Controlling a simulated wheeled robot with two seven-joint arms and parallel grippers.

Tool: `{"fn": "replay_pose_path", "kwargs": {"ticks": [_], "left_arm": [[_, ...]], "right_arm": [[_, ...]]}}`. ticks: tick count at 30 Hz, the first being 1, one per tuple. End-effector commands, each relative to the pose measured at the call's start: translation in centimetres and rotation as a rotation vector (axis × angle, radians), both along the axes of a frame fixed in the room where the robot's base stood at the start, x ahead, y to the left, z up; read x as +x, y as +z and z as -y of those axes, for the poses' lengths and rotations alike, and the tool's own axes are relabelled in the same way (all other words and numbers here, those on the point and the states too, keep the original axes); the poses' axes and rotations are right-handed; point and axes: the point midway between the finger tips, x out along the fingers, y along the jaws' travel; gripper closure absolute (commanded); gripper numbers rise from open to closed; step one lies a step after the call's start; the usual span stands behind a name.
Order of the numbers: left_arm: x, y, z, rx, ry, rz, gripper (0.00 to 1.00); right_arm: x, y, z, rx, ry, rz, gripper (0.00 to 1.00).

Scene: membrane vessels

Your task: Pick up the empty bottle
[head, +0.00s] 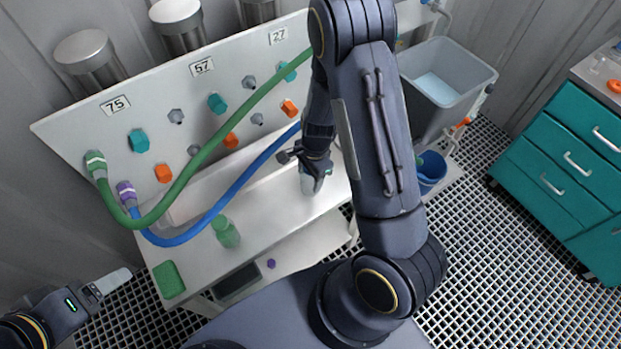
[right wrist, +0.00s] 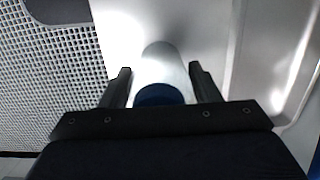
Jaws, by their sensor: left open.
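A pale, clear bottle with a dark blue end, apparently the empty bottle (head: 309,184), stands on the white bench, partly hidden by my right arm. In the right wrist view the bottle (right wrist: 163,68) lies between the two fingers of my right gripper (right wrist: 160,75), with a narrow gap on each side. In the head view my right gripper (head: 306,158) is at the bottle's upper part, and its fingers are partly hidden. My left gripper (head: 110,284) is open and empty, over the floor grating left of the bench.
Green (head: 205,155) and blue (head: 215,211) hoses loop in front of the numbered panel. A grey bin (head: 470,75), a blue bucket (head: 430,170) and a teal cabinet (head: 560,165) are at right.

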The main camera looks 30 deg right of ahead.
Motion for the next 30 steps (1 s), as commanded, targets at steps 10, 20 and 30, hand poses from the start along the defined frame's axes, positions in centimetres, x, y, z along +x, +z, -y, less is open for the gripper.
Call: {"fn": "replay_pose_path", "kwargs": {"ticks": [10,20,30], "left_arm": [[0.0,0.0,0.0,0.000,0.000,0.000,0.24],[0.0,-0.3,0.0,0.000,0.000,0.000,0.24],[0.0,0.5,0.0,0.000,0.000,0.000,0.24]], "right_arm": [[0.0,0.0,0.0,0.000,0.000,0.000,0.72],[0.1,1.6,-0.1,0.000,0.002,0.004,0.72],[-4.6,9.6,1.9,0.004,-0.001,0.007,0.72]]}}
